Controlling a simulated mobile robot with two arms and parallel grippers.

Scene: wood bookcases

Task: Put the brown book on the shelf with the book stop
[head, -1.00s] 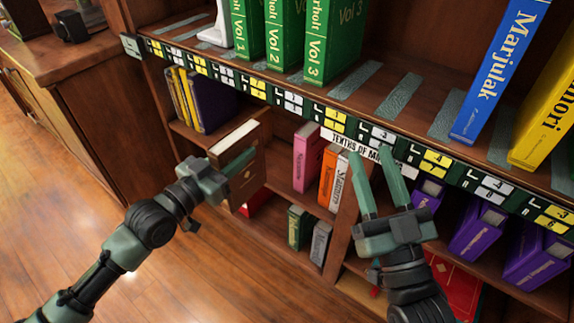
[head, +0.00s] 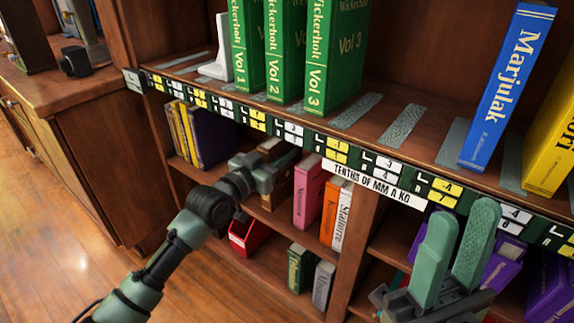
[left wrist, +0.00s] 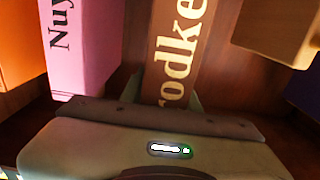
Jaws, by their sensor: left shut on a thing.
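The brown book (head: 282,190) is mostly hidden behind my left gripper (head: 277,172) in the head view, within the compartment under the label strip. My left gripper is shut on it. In the left wrist view the book's brown cover with pale lettering (left wrist: 178,48) stands between the gripper's fingers. A light brown block (left wrist: 278,28) is beside it there; I cannot tell if it is the book stop. A white L-shaped bookend (head: 217,62) stands on the upper shelf (head: 362,112) left of the green volumes. My right gripper (head: 462,222) is open and empty in front of the shelves.
A pink book (head: 309,190) and an orange book (head: 331,208) stand to the right of the brown book. A dark purple book (head: 210,137) and yellow books stand to its left. A red item (head: 247,234) and two small books are on the shelf below.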

